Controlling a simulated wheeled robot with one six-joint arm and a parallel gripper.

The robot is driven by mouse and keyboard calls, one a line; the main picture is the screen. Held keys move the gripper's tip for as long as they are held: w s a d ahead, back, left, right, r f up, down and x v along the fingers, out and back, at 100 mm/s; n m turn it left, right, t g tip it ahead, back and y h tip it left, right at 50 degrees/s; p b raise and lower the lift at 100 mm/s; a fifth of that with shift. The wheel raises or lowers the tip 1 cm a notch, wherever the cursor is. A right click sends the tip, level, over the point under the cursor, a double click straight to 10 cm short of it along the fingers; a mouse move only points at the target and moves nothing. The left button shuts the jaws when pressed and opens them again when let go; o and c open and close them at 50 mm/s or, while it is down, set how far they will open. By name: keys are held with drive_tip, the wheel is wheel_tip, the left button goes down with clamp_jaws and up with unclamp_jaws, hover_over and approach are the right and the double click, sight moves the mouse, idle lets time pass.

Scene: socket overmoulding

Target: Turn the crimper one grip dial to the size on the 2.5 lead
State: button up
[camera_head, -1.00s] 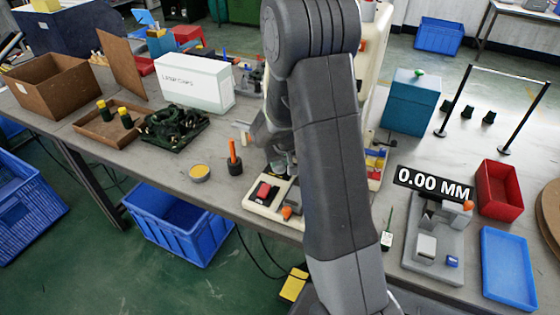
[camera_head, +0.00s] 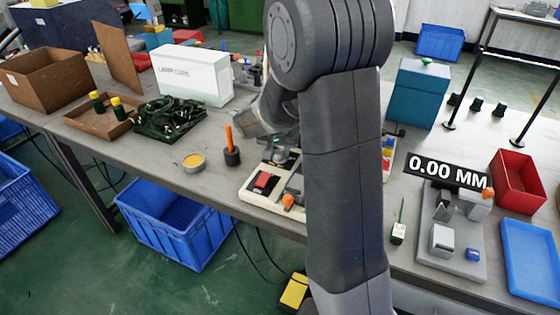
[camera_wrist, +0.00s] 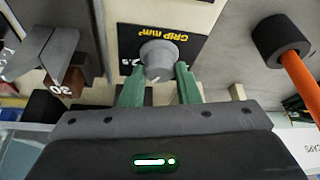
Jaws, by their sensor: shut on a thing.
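The grey grip dial (camera_wrist: 159,55) sits on a black plate (camera_wrist: 190,47) marked "GRIP mm²", upside down in the wrist view. Part of a number, apparently 2.5, shows at the dial's left; other marks are hidden or unreadable. My gripper (camera_wrist: 160,72) has its green fingers on both sides of the dial and is shut on it. A cream unit (camera_head: 250,188) with a red part, likely a crimper, shows beside my arm.
A black holder with an orange stick (camera_head: 231,156) stands left of the cream unit, close to the gripper's right in the wrist view. A yellow-filled tin (camera_head: 193,162) is farther left. A grey gauge (camera_head: 455,258) reading "0.00 MM" and a blue tray (camera_head: 530,262) lie right.

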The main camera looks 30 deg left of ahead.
drive_tip(key=m+b, duration=0.1)
drive_tip(key=m+h+b, duration=0.1)
drive_tip(key=m+b, duration=0.1)
drive_tip(key=shift+a+f+m, duration=0.15)
drive_tip(key=shift+m, duration=0.15)
drive_tip(key=shift+m+h+b, duration=0.75)
drive_tip(key=shift+m+h, duration=0.05)
drive_tip(key=shift+m, duration=0.6)
drive_tip(key=o, duration=1)
drive_tip(key=shift+r, duration=0.25)
drive_tip(key=p+v, duration=0.2)
drive_tip(key=v, duration=1.1)
drive_tip(key=shift+s+a+r, duration=0.1)
drive_tip(key=shift+s+r, duration=0.15)
